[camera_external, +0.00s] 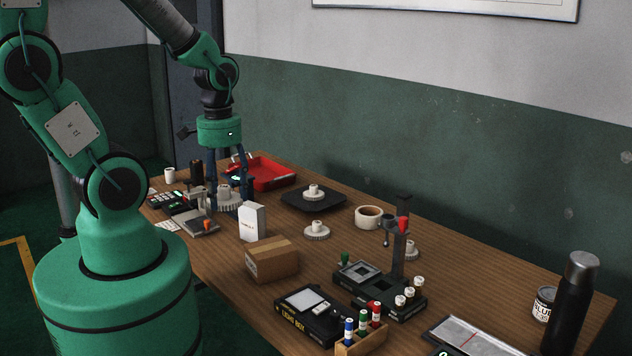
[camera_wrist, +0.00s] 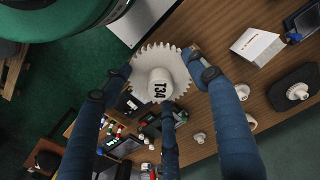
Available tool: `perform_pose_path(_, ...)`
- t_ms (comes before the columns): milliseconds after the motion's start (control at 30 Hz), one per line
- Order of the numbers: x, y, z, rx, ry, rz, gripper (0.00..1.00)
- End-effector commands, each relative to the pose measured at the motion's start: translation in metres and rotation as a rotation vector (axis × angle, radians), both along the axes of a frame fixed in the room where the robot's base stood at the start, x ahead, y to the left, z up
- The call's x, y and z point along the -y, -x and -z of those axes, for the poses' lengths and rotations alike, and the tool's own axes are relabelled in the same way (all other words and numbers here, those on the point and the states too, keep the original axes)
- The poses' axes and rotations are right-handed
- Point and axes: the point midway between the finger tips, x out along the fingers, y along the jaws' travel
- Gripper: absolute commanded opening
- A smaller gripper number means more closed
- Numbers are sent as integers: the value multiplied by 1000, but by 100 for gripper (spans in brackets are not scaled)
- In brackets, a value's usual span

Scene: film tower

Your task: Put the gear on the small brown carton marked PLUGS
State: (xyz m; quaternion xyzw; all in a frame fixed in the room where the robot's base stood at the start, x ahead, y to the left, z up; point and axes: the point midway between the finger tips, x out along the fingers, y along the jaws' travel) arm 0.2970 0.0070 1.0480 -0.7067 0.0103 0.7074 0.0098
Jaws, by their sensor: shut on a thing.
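My gripper (camera_external: 229,186) is shut on a white toothed gear (camera_external: 229,199) near the far left part of the table. In the wrist view the gear (camera_wrist: 160,76) has a round hub marked T34, and my gripper (camera_wrist: 163,88) has its dark blue fingers around its rim. I cannot tell how high the gear is above the tabletop. The small brown carton (camera_external: 272,260) stands on the table in front and to the right of the gripper, with tape across its top. Its marking is too small to read. The carton's top is bare.
A white box (camera_external: 252,222) stands between the gripper and the carton. Other pale gears lie on the table (camera_external: 316,229) and on a black plate (camera_external: 314,194). A red tray (camera_external: 266,173) is behind. A dark stand (camera_external: 401,235) and a black light box (camera_external: 312,312) are to the right.

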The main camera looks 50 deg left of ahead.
Motion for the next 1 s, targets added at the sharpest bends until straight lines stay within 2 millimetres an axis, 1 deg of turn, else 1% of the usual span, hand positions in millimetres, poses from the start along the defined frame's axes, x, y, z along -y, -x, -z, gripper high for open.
perform_pose_path(200, -4, 18, 8, 1, 0, -20, 31)
perform_pose_path(367, -6, 28, 14, 2, 0, -31, 31)
perform_pose_path(400, -6, 28, 20, -1, 0, -30, 31)
perform_pose_path(833, -6, 28, 71, -3, 0, -29, 31)
perform_pose_path(1000, -6, 28, 94, -3, 0, -29, 31)
